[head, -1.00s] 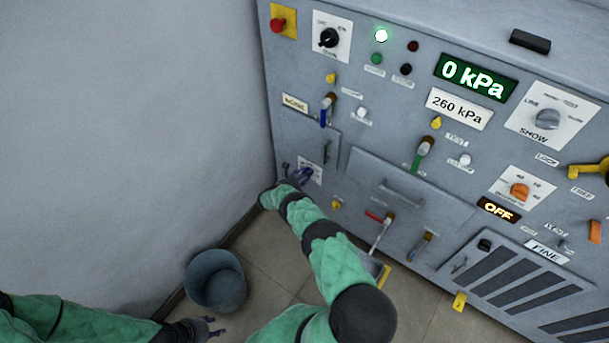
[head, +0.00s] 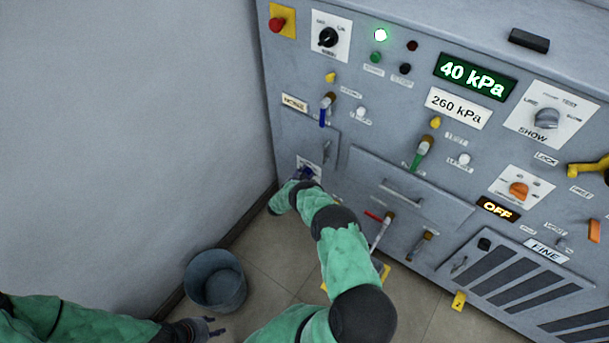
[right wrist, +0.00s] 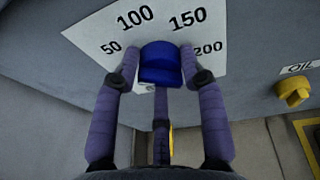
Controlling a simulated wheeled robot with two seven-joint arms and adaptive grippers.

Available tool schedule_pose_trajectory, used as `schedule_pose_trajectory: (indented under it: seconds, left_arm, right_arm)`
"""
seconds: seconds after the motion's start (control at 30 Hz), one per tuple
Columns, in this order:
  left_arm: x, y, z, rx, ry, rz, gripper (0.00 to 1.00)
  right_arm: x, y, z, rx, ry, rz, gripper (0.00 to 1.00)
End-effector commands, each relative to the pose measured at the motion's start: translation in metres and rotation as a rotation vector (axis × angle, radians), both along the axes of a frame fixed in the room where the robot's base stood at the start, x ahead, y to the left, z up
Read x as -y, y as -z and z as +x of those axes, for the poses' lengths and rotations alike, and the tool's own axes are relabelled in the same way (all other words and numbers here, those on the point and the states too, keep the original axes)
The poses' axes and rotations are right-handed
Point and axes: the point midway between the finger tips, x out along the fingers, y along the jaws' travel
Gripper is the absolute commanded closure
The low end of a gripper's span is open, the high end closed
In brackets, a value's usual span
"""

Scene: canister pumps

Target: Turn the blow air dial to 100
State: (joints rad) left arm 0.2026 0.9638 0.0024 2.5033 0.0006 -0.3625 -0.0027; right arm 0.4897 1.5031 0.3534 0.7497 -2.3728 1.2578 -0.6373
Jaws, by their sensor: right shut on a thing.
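A blue dial (right wrist: 160,62) sits on a white scale plate (right wrist: 105,38) marked 50, 100, 150 and 200 in the right wrist view. My right gripper (right wrist: 158,72) has a purple finger on each side of the dial and is shut on it. Its pointer mark cannot be made out. In the head view my right gripper (head: 304,174) is at the panel's lower left and mostly covers the dial. The green display (head: 475,77) reads 40 kPa, above a white 260 kPa plate (head: 459,107). My left gripper (head: 212,328) is low at the left, empty, its fingers apart.
A grey bucket (head: 215,280) stands on the floor by the left wall. Handles stick out of the panel, including a red-and-white lever (head: 380,232) right of my right arm. A yellow knob labelled OIL (right wrist: 293,92) is right of the dial.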

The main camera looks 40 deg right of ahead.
Motion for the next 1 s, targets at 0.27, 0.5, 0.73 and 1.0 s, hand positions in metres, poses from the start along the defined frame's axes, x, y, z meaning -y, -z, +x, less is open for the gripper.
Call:
schedule_pose_trajectory:
  seconds: [0.27,0.5,0.73,1.0]
  left_arm:
    - [0.0,0.0,0.0,0.0,0.0,0.0,0.6]
    - [0.0,0.0,0.0,0.0,0.0,0.0,0.6]
    - [0.0,0.0,0.0,0.0,0.0,0.0,0.6]
    - [0.0,0.0,0.0001,0.0,0.0,0.0,0.6]
  right_arm:
    - [0.0032,-0.0013,-0.0016,0.255,0.003,0.069,0.91]
    - [0.0036,-0.0002,-0.0026,0.473,0.002,0.132,0.91]
    - [0.0041,0.0007,-0.0037,0.662,0.003,0.185,0.91]
    - [0.0044,0.0017,-0.0043,0.817,0.004,0.23,0.91]
